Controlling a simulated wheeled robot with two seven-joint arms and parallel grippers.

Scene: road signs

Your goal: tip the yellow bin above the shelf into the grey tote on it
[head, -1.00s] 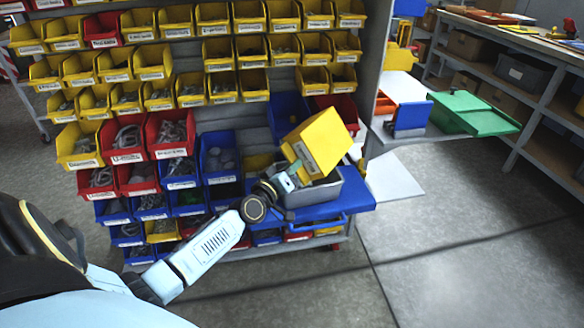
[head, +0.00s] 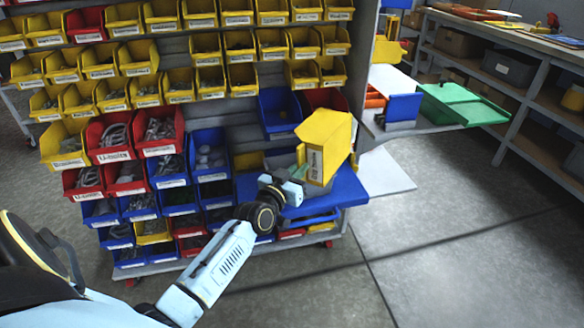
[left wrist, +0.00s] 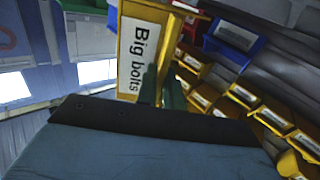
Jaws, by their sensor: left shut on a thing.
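The grey tote (head: 283,161) is mostly hidden behind the bin and my gripper; only a little grey shows. The inside of the bin is hidden. My right gripper is not in view.
A rack of yellow, red and blue bins (head: 210,158) fills the left and middle, close to my left arm. An empty-looking blue bin (head: 281,113) sits just behind the held bin. The floor (head: 470,240) at right is clear.

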